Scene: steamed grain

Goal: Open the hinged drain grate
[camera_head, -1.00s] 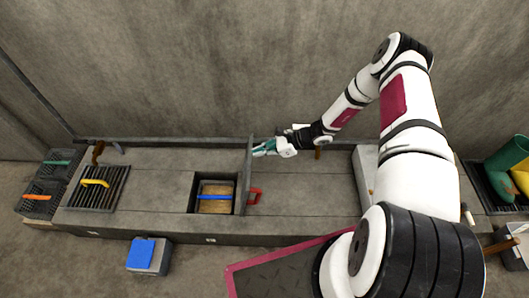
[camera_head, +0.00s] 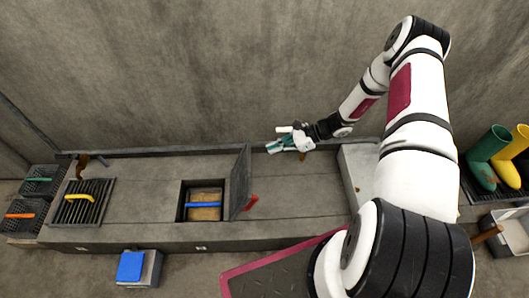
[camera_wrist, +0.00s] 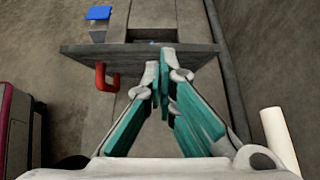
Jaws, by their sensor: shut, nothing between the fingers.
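The hinged drain cover (camera_head: 240,184) is a grey panel with a red handle (camera_head: 250,203). It stands raised on the right edge of a square opening (camera_head: 183,207); its face looks solid, and I cannot tell its exact tilt. Inside the opening is a basket with a blue handle (camera_head: 203,204). My gripper (camera_head: 272,146) is in the air to the right of the cover's far upper corner, apart from it. In the wrist view the teal fingers (camera_wrist: 160,82) are shut and empty, with the cover (camera_wrist: 190,58) and red handle (camera_wrist: 103,77) ahead.
A slatted grate with a yellow handle (camera_head: 80,198) lies flat at the left, near crates (camera_head: 40,187). A blue-topped box (camera_head: 133,267) is on the floor in front. A pale block (camera_head: 352,165) stands right of the gripper; boots (camera_head: 487,160) are far right. A wall runs behind.

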